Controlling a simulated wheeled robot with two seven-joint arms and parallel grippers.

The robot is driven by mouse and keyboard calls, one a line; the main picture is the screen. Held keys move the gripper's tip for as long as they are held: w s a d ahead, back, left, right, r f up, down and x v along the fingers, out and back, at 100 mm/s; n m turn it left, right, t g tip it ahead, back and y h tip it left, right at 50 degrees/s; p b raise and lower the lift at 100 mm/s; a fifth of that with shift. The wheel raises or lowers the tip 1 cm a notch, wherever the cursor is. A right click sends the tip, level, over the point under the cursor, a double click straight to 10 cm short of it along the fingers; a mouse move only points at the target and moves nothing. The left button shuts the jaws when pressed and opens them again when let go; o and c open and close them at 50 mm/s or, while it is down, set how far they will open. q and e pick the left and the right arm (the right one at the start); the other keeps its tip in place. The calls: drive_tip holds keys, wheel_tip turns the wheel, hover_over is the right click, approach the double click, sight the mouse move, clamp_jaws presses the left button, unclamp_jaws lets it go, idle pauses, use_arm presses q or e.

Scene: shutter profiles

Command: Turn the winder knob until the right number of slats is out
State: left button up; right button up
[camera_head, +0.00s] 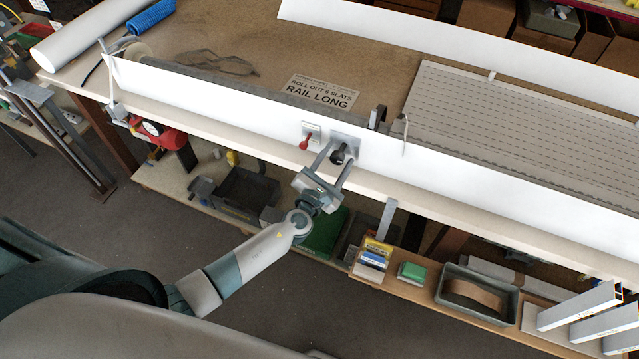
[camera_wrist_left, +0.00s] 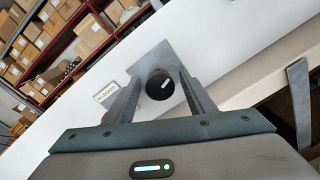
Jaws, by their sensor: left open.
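The black winder knob (camera_head: 338,157) sits on a grey plate (camera_head: 347,142) on the white front panel of the bench. In the left wrist view the round black knob (camera_wrist_left: 160,86) with a light mark on its face shows between my fingers. My left gripper (camera_head: 341,160) is open, with one finger on each side of the knob; I cannot tell whether they touch it. A beige slatted curtain (camera_head: 500,115) lies flat on the bench to the right. A sign (camera_head: 323,93) reads "ROLL OUT", a small unclear digit, "SLATS" and "RAIL LONG". My right gripper is not in view.
A red lever (camera_head: 304,144) sits just left of the knob, near a small label plate (camera_wrist_left: 107,93). Below the bench, a lower shelf holds a grey tray (camera_head: 477,295), small coloured boxes (camera_head: 374,253) and metal profiles (camera_head: 580,305). The grey floor (camera_head: 130,215) at left is clear.

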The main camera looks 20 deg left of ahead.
use_arm(q)
drive_tip(key=s+a+b, duration=0.1)
drive_tip(key=s+b, duration=0.2)
drive_tip(key=s, duration=1.4)
drive_tip(key=shift+a+r, duration=0.25)
drive_tip(key=shift+r, duration=0.05)
drive_tip(key=shift+w+f, duration=0.1)
drive_tip(key=s+a+f+n+g+y+b, duration=0.15)
drive_tip(key=s+f+n+g, duration=0.35)
drive_tip(key=f, duration=0.9)
drive_tip(key=s+a+f+n+g+b, duration=0.1)
drive_tip(key=s+a+f+n+b, duration=0.25)
drive_tip(key=f+n, duration=0.75)
drive_tip(key=s+a+f+n+g+y+b, duration=0.1)
drive_tip(key=s+a+f+n+g+b, duration=0.3)
drive_tip(key=f, duration=1.3)
drive_tip(key=s+d+f+n+g+b, duration=0.1)
drive_tip(key=s+d+f+n+g, duration=0.1)
drive_tip(key=s+f+n, duration=0.8)
drive_tip(key=s+d+f+n+g+b, duration=0.2)
drive_tip(key=s+f+n, duration=0.8)
drive_tip(key=s, duration=1)
drive_tip(key=f+g+h, duration=0.1)
drive_tip(key=g, duration=0.1)
drive_tip(key=shift+f+g, duration=0.3)
drive_tip(key=shift+f, duration=0.1)
